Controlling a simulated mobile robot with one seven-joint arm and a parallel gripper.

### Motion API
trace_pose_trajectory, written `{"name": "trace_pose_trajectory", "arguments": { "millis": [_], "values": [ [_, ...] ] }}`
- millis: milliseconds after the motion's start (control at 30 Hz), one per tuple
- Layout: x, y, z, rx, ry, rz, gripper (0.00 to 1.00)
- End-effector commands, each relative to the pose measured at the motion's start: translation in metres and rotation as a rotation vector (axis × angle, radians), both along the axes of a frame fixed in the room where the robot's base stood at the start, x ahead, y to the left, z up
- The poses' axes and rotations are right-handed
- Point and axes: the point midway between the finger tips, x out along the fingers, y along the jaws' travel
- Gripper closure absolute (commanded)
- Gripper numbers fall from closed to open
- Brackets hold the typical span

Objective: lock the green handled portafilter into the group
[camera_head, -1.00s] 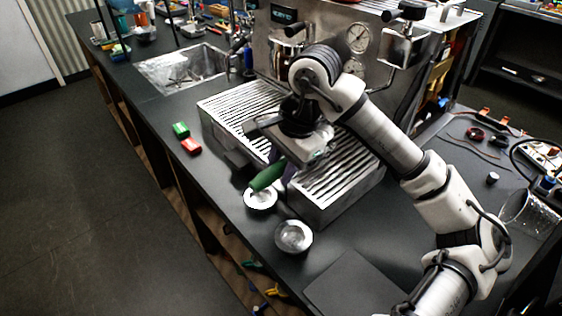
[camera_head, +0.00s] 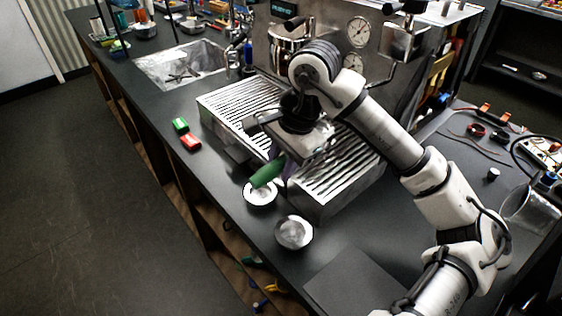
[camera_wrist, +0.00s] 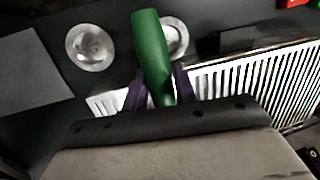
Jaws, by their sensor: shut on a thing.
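The green handle (camera_head: 267,173) of the portafilter sticks out from my gripper (camera_head: 284,166), toward the counter's front edge. In the wrist view the green handle (camera_wrist: 151,52) stands between the two purple fingers of my gripper (camera_wrist: 157,90), which are shut on it. The handle is above the drip tray's front edge. The portafilter's metal head is hidden under my wrist in both views. The espresso machine (camera_head: 278,42) stands behind my arm. Its group is mostly covered by my arm, so I cannot tell how the portafilter sits relative to it.
Two round metal dishes (camera_head: 260,193) (camera_head: 294,233) lie on the counter before the slatted drip tray (camera_head: 235,108). Green (camera_head: 180,125) and red (camera_head: 191,142) blocks lie left of it. A sink (camera_head: 182,66) is farther left. A dark mat (camera_head: 358,284) lies at the front right.

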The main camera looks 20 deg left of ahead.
Motion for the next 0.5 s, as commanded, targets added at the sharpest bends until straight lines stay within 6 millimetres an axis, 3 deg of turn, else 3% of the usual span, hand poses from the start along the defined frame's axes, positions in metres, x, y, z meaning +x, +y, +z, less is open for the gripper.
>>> {"name": "trace_pose_trajectory", "arguments": {
  "millis": [500],
  "values": [
    [0.0002, -0.0001, -0.0051, 0.0, -0.001, 0.0, 1.0]
  ]
}}
